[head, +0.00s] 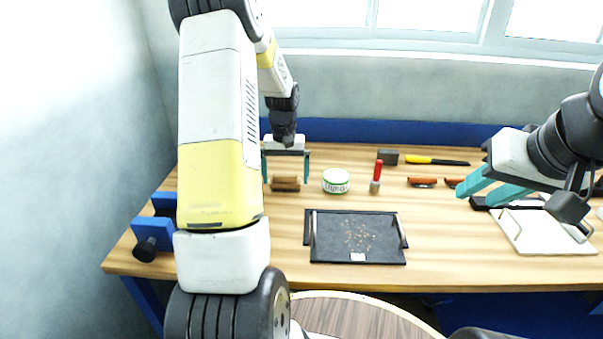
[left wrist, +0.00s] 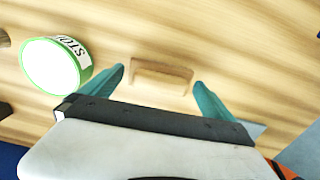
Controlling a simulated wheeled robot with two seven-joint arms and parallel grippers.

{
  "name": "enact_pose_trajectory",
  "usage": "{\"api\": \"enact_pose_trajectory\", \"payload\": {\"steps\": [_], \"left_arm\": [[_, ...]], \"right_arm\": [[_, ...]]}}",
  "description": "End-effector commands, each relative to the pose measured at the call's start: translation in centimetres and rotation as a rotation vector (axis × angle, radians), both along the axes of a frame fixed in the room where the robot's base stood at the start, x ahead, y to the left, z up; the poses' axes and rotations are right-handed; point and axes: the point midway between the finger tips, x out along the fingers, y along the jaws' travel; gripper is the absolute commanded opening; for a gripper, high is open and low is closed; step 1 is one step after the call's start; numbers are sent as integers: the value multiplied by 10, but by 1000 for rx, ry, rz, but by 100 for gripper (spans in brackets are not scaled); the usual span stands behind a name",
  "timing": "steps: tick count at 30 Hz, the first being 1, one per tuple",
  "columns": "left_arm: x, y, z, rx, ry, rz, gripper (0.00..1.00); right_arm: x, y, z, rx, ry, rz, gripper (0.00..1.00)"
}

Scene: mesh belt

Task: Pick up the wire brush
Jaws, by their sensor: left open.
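A brown wooden block-shaped thing, which looks like the wire brush (head: 285,187), lies on the left part of the table; its bristles cannot be made out. My left gripper (head: 286,178) is open and points down over it, with one teal finger on each side. In the left wrist view the brush (left wrist: 161,75) shows between the two fingertips of my left gripper (left wrist: 160,76), apart from both. My right gripper (head: 475,195) is at the right, above the table, with its teal fingers apart and nothing between them.
A white and green tub (head: 336,181) stands just right of the brush. A red-handled tool (head: 376,176) stands further right. A dark tray (head: 330,245) with small bits lies in front. A blue vise (head: 152,232) is at the left edge.

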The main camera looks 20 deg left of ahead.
Motion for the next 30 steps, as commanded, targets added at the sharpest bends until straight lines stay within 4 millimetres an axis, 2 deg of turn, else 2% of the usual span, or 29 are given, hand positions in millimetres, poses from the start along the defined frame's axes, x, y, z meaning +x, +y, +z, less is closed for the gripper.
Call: {"api": "enact_pose_trajectory", "payload": {"steps": [4, 12, 21, 30], "left_arm": [[-1, 0, -16, -1, 2, 1, 100], [-1, 0, -18, 0, 1, 1, 98], [-1, 0, -18, 0, 0, 1, 40], [0, 0, -11, 1, -3, 1, 40]], "right_arm": [[0, 0, 0, 0, 0, 0, 36], [0, 0, 0, 0, 0, 0, 36], [0, 0, 0, 0, 0, 0, 36], [0, 0, 0, 0, 0, 0, 36]]}}
